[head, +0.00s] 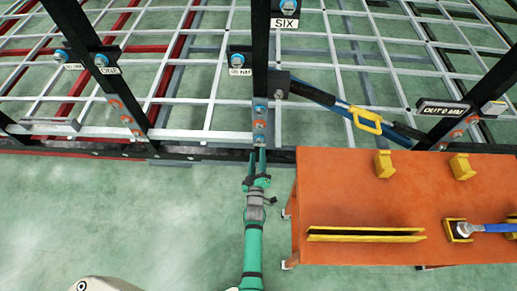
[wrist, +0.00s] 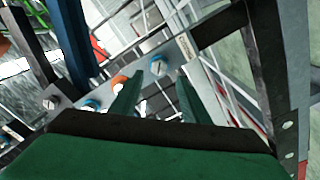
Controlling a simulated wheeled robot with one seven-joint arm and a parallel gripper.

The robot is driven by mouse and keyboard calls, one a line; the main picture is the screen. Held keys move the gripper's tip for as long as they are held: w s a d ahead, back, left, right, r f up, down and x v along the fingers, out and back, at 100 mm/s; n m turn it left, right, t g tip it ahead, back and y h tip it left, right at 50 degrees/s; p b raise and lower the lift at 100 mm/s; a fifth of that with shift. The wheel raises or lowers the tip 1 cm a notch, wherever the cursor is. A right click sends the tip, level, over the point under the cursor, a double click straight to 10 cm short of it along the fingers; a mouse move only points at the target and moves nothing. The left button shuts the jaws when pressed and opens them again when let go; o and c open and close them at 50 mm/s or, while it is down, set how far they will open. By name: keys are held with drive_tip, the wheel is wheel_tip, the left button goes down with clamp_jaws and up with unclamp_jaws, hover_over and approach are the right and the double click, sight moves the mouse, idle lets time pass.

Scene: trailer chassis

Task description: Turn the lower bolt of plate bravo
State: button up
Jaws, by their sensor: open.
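My gripper (head: 257,154) is open, its two green fingers pointing at the lower end of a grey plate (head: 260,132) on the middle black post. This plate carries a blue-ringed upper bolt (head: 259,108), orange-ringed fittings (head: 259,125) and a blue-ringed lower bolt (head: 260,140). In the wrist view the plate runs diagonally, and a slotted silver bolt head (wrist: 158,68) shows between and beyond the fingertips (wrist: 160,80). The fingers look apart from it. I cannot read the name bravo on any label.
An orange table (head: 400,200) with yellow holders stands close on the right. A black lower rail (head: 200,153) crosses behind my gripper. A blue-black strut with a yellow handle (head: 366,120) slants right. Another bolted plate (head: 125,112) is on the left post. The floor at left is clear.

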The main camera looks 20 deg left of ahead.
drive_tip(key=shift+d+v, duration=0.2)
drive_tip(key=shift+v, duration=2.15)
drive_tip(key=s+d+r+m+h, duration=0.1)
drive_tip(key=s+d+r+m, duration=0.15)
drive_tip(key=s, duration=0.45)
drive_tip(key=s+d+r+m+g+h, duration=0.1)
drive_tip(key=s+d+m, duration=0.1)
drive_tip(key=s+d, duration=0.35)
drive_tip(key=s+d+r+m+h, duration=0.1)
drive_tip(key=s+d+r+m, duration=0.1)
drive_tip(key=s, duration=0.6)
drive_tip(key=s+d+r+m+h, duration=0.1)
drive_tip(key=s+d+r+m, duration=0.2)
drive_tip(key=s+r, duration=0.4)
drive_tip(key=s+d+r+m+g+h, duration=0.1)
drive_tip(key=s+d+r+m, duration=0.2)
drive_tip(key=s+r, duration=0.4)
drive_tip(key=shift+d+r+m, duration=0.25)
drive_tip(key=shift+r+m, duration=0.1)
drive_tip(key=shift+r, duration=0.3)
drive_tip(key=shift+s, duration=0.1)
